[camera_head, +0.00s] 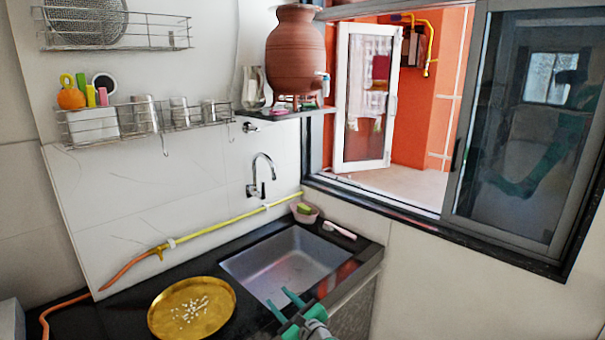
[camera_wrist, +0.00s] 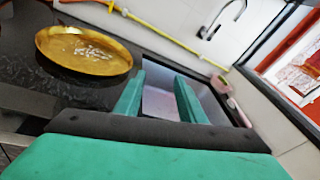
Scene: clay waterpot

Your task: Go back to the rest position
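My gripper (camera_head: 284,304) shows at the bottom of the head view, near the front edge of the sink, with its two green fingers apart. In the wrist view, my gripper (camera_wrist: 160,80) is open, with nothing between the fingers. It points toward the metal sink (camera_head: 280,262), whose basin looks empty. A brass plate (camera_head: 163,325) with small white pieces on it lies on the dark counter, left of the gripper. The brass plate also shows at the upper left of the wrist view (camera_wrist: 110,68), apart from the fingers.
A clay waterpot (camera_head: 296,55) stands on a corner shelf above the tap (camera_head: 262,175). A yellow-orange hose (camera_head: 215,230) runs along the wall. A wire rack (camera_head: 150,118) holds glasses. A pink brush (camera_head: 340,230) lies beside the sink. The window (camera_head: 530,110) is at right.

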